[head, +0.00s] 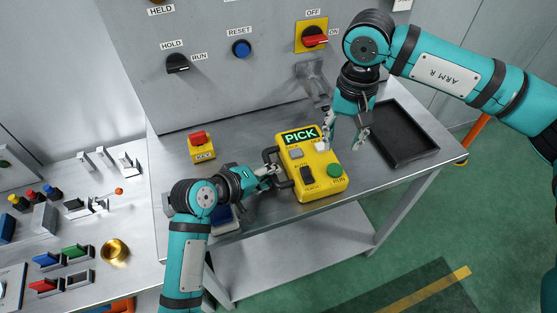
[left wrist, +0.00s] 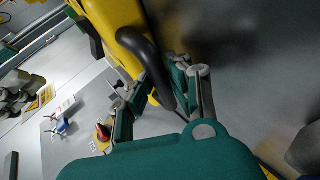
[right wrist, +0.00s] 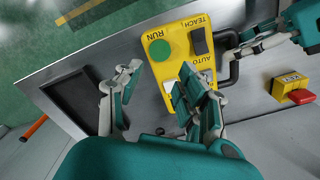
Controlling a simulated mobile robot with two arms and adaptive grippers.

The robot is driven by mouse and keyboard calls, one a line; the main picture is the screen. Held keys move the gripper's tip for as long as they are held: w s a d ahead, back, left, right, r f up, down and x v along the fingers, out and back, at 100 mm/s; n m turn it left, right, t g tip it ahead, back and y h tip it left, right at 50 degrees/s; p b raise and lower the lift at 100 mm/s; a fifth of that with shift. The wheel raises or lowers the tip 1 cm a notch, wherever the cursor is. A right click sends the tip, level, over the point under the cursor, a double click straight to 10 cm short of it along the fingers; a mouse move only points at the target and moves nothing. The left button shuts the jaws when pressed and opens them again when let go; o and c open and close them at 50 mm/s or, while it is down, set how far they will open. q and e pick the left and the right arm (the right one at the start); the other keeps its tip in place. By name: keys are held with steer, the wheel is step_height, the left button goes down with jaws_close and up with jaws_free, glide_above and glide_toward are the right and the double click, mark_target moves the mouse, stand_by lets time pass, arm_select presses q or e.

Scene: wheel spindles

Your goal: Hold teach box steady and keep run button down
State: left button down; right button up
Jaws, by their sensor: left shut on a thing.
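The yellow teach box (head: 318,188) lies on the steel table with its screen reading PICK. Its black side handle (head: 282,183) is at its left; the handle also shows in the left wrist view (left wrist: 147,50). My left gripper (head: 271,172) is shut on this handle. The green RUN button (head: 334,170) is at the box's lower right; it also shows in the right wrist view (right wrist: 159,50), and no finger touches it. A black TEACH/AUTO switch (head: 306,174) is beside it. My right gripper (head: 345,142) is open and empty, above the box's upper right edge.
A black tray (head: 432,149) lies on the table to the right. A yellow block with a red key switch (head: 201,146) is at the left. The upright panel behind carries a HOLD/RUN knob (head: 178,64), blue RESET button (head: 241,48) and red OFF/ON switch (head: 314,38).

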stand_by(0.8)
jaws_close()
stand_by(1.2)
